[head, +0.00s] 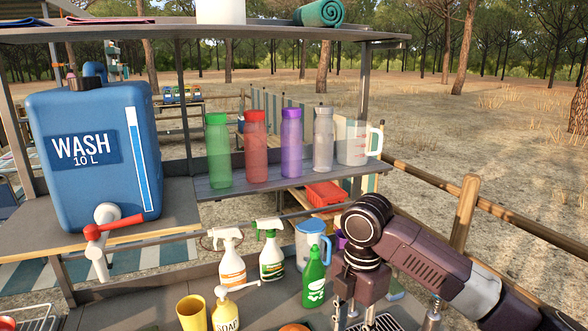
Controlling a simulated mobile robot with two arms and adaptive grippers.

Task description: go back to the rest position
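My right arm comes in from the right edge, and its dark gripper (355,312) points down over the counter at the bottom of the head view. Its metal fingers stand apart with nothing visible between them; their tips are near the lower picture edge. My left gripper is not in view.
A blue wash tank (95,158) with a red-handled tap stands left. Several bottles and a measuring jug (352,142) line the middle shelf (215,187). White spray bottles (231,262), a soap bottle (226,312) and a yellow cup (191,313) stand on the counter. A wooden fence (464,213) is behind right.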

